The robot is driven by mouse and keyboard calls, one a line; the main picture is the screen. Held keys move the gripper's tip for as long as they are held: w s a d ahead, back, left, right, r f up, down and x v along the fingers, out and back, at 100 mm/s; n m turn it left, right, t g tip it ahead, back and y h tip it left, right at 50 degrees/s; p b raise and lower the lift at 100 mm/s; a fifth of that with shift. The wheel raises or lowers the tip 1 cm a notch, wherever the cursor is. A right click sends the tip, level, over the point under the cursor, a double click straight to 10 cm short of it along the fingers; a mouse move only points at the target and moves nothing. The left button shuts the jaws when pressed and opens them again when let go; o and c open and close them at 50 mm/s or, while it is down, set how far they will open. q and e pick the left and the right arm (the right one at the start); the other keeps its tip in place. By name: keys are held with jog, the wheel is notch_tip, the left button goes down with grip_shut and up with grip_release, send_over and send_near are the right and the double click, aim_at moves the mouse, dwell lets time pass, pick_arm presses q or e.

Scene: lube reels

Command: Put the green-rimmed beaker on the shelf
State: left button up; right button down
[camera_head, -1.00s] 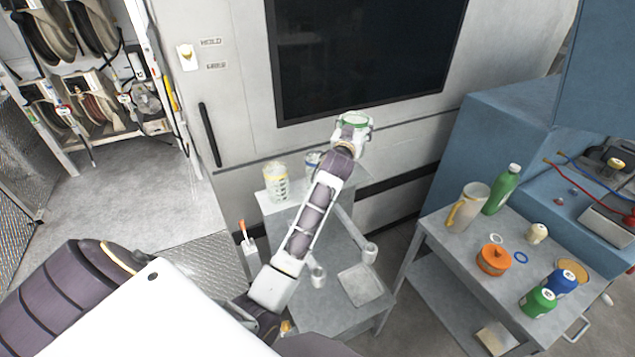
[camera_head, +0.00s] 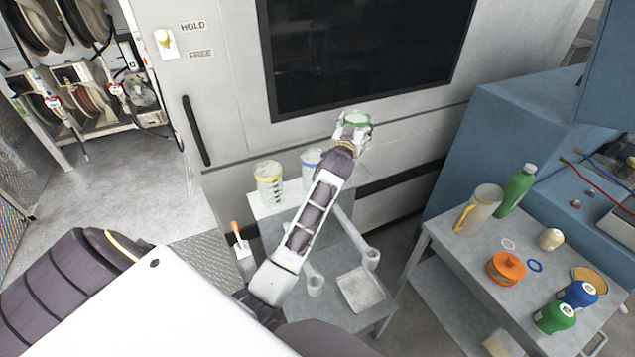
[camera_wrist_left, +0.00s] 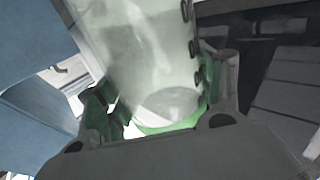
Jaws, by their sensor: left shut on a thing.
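The green-rimmed beaker (camera_head: 356,119) is clear, with a green rim at its top in the head view. My left gripper (camera_head: 347,138) is shut on it and holds it up in front of the grey machine. In the left wrist view the beaker's clear wall (camera_wrist_left: 140,55) fills the middle, with my left gripper's fingers (camera_wrist_left: 160,105) on either side. The grey shelf (camera_head: 287,198) is the raised top of a stand, below and left of the beaker. A yellow-rimmed beaker (camera_head: 269,184) and a blue-rimmed beaker (camera_head: 311,163) stand on it. My arm hides part of the shelf. My right gripper is not seen.
The machine's front with a dark window (camera_head: 365,55) rises behind the shelf. A lower stand level (camera_head: 335,290) holds a square tray (camera_head: 360,289) and small cups. At right, a grey table (camera_head: 450,245) carries a jug (camera_head: 478,212), bottles and an orange pot (camera_head: 506,268).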

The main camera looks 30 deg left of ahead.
pick_arm(q)
jog(key=shift+f, duration=3.15)
jog(key=shift+f, duration=1.85)
jog(key=shift+f, duration=0.2)
jog(key=o, duration=0.8)
jog(key=shift+c, duration=0.2)
jog(key=shift+r, duration=0.2)
